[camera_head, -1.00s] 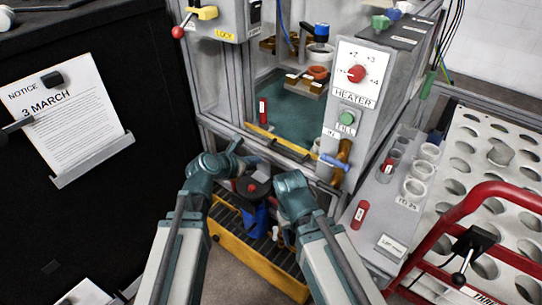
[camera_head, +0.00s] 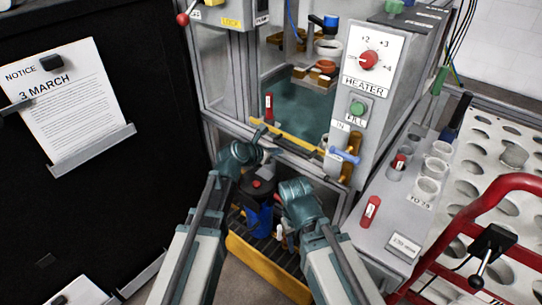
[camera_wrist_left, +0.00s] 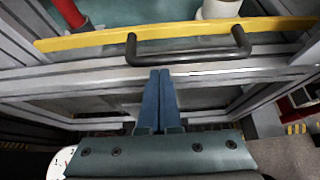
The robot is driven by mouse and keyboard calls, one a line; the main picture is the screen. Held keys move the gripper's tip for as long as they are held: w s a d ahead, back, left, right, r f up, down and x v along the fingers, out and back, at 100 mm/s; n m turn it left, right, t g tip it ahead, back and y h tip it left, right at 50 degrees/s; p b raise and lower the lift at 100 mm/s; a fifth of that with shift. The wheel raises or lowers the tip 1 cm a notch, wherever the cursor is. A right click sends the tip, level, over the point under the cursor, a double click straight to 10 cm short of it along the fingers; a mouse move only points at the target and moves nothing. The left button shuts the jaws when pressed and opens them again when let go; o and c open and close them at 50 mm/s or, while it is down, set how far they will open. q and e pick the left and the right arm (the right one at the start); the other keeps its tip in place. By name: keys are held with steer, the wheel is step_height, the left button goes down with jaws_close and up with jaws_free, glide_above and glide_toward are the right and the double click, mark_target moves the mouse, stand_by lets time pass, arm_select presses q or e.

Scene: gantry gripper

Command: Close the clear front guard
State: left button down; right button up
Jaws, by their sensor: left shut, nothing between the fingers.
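The front opening of the machine shows the bay inside. A yellow bar (camera_head: 285,135) runs along its lower edge, and in the left wrist view the yellow bar (camera_wrist_left: 90,39) carries a dark handle (camera_wrist_left: 188,58). The clear pane of the guard is hard to make out. My left gripper (camera_head: 268,140) is shut and empty close in front of the bar. In the left wrist view its fingertips (camera_wrist_left: 160,72) point at the frame just below the handle, between its two ends. My right wrist shows in the head view, right of the left one; its fingers are hidden.
The heater panel (camera_head: 373,50) with a red knob and green button stands right of the opening, a blue-handled valve (camera_head: 345,156) below it. A sample shelf (camera_head: 395,205) and red rail (camera_head: 450,235) lie further right. A black panel with a notice (camera_head: 68,105) stands left.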

stand_by(0.5)
step_height(320, 180, up, 34)
steer(key=p, duration=3.4)
steer(key=shift+f, duration=0.15)
steer(key=shift+a, duration=0.1)
steer(key=r+p, duration=0.5)
steer(key=shift+s+a, duration=0.25)
steer(key=shift+s, duration=0.15)
